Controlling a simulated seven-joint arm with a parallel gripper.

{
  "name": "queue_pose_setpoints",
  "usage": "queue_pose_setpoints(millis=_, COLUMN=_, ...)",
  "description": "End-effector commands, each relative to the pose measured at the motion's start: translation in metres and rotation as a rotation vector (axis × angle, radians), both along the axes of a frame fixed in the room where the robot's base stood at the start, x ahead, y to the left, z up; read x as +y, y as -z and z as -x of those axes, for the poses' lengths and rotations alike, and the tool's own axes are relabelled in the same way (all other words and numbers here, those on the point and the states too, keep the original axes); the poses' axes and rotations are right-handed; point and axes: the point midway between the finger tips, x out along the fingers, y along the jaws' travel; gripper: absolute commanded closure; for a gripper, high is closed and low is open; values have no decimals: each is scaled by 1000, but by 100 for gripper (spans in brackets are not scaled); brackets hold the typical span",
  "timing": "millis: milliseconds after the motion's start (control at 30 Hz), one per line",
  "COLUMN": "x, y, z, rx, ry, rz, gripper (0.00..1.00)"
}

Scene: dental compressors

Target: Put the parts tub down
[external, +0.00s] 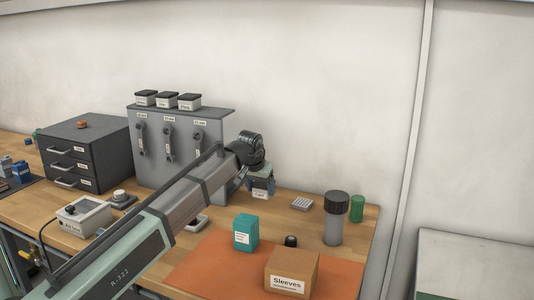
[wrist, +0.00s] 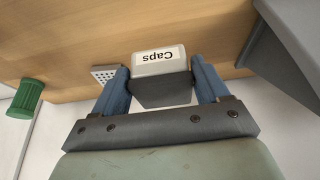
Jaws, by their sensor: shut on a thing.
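The parts tub (wrist: 161,62) is a small grey tub with a dark lid-like face and a white label reading "Caps". It sits between the two blue fingers of my gripper (wrist: 161,82), which is shut on it. In the external view the tub (external: 261,193) hangs below my gripper (external: 261,184), just right of the tall grey cabinet. I cannot tell whether its base touches the wooden table (external: 285,205). My wrist partly hides it there.
Three similar labelled tubs (external: 167,102) stand on the grey cabinet (external: 180,150). A grid block (external: 302,204), a dark-capped jar (external: 334,222) and a green cylinder (external: 357,208) stand to the right. A teal box (external: 245,233) and Sleeves box (external: 291,271) are on an orange mat (external: 205,263).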

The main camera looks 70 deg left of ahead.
Motion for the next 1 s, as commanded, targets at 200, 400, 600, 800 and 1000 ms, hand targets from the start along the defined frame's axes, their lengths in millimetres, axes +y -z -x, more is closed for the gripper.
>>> queue_pose_setpoints(millis=200, x=0, y=23, z=0, rx=0, ry=0, rz=0, gripper=61)
queue_pose_setpoints(millis=400, x=0, y=41, z=0, rx=0, ry=0, rz=0, gripper=61)
queue_pose_setpoints(millis=600, x=0, y=58, z=0, rx=-1, ry=0, rz=-1, gripper=61)
queue_pose_setpoints(millis=800, x=0, y=58, z=0, rx=-1, ry=0, rz=-1, gripper=61)
queue_pose_setpoints(millis=1000, x=0, y=61, z=0, rx=-1, ry=0, rz=-1, gripper=23)
